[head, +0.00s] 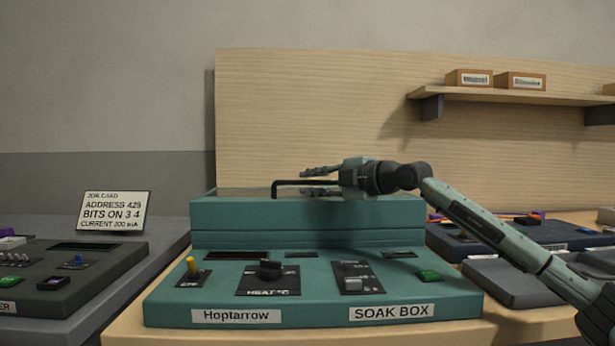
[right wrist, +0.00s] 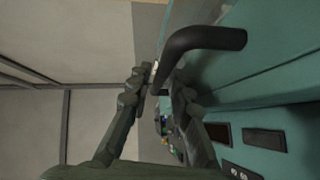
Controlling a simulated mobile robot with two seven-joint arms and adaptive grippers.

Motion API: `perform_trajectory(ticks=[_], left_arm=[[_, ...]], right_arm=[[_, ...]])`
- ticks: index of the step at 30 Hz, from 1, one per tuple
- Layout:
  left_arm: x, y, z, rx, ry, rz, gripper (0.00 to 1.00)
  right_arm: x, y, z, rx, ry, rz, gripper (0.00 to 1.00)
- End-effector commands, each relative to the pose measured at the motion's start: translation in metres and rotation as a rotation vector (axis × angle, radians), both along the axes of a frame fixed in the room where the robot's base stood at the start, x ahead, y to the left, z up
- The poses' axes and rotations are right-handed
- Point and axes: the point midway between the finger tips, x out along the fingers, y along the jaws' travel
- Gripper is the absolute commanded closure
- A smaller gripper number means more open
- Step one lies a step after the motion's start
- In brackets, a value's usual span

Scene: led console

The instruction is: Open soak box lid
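The teal soak box (head: 420,285) stands in the middle of the head view, with its "SOAK BOX" label at the front. Its raised rear part has a flat lid (head: 232,192) on top, which looks closed. A black bent handle (head: 292,183) rises from the lid; it also shows in the right wrist view (right wrist: 205,42). My right gripper (head: 312,182) reaches in from the right. Its fingers (right wrist: 160,82) lie on either side of the handle's bar, with a small gap showing in the head view. The handle's right end is hidden by the gripper. My left gripper is not in view.
The front panel carries a yellow-tipped switch (head: 192,266), a black knob (head: 270,268) and a green button (head: 429,275). A dark console (head: 85,275) and job card (head: 114,210) are at left. A dark blue unit (head: 540,236) and a grey tray (head: 512,285) are at right. A wooden board stands behind.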

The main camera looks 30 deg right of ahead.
Motion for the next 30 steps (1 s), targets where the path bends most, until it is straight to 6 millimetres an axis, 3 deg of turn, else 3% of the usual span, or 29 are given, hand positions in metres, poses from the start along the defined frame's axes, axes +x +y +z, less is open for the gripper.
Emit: perform_trajectory(ticks=[12,17,30], left_arm=[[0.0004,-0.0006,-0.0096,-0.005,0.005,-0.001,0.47],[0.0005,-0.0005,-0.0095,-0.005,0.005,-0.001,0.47],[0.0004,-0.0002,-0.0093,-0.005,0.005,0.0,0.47]], right_arm=[[0.0106,0.0031,-0.0021,-0.001,0.001,0.0,0.8],[0.0104,0.0031,-0.0021,-0.001,0.001,0.0,1.0],[0.0097,0.003,-0.0016,-0.001,0.003,0.0,1.0]])
